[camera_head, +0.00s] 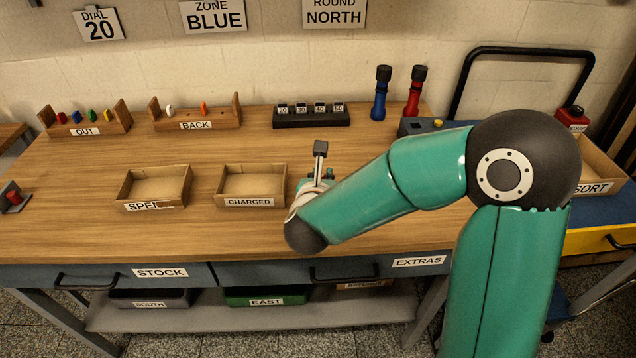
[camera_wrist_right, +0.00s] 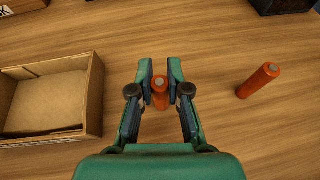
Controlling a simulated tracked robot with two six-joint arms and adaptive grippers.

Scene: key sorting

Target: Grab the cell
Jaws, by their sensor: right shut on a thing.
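An orange-red cell (camera_wrist_right: 159,93) stands between the fingertips of my right gripper (camera_wrist_right: 160,88) in the right wrist view. A second orange-red cell (camera_wrist_right: 257,80) stands apart on the table to the right of the gripper. In the head view my right gripper (camera_head: 322,177) is low over the table, just right of the tray labelled CHARGED (camera_head: 250,201). My forearm hides much of it, and neither cell can be made out there. My left gripper is not in view.
The CHARGED tray (camera_wrist_right: 96,95) is empty and close to the left of the gripper. Another empty tray (camera_head: 155,205) is further left. Racks labelled OUT (camera_head: 85,131) and BACK (camera_head: 196,125), and a black numbered rack (camera_head: 311,123), line the back.

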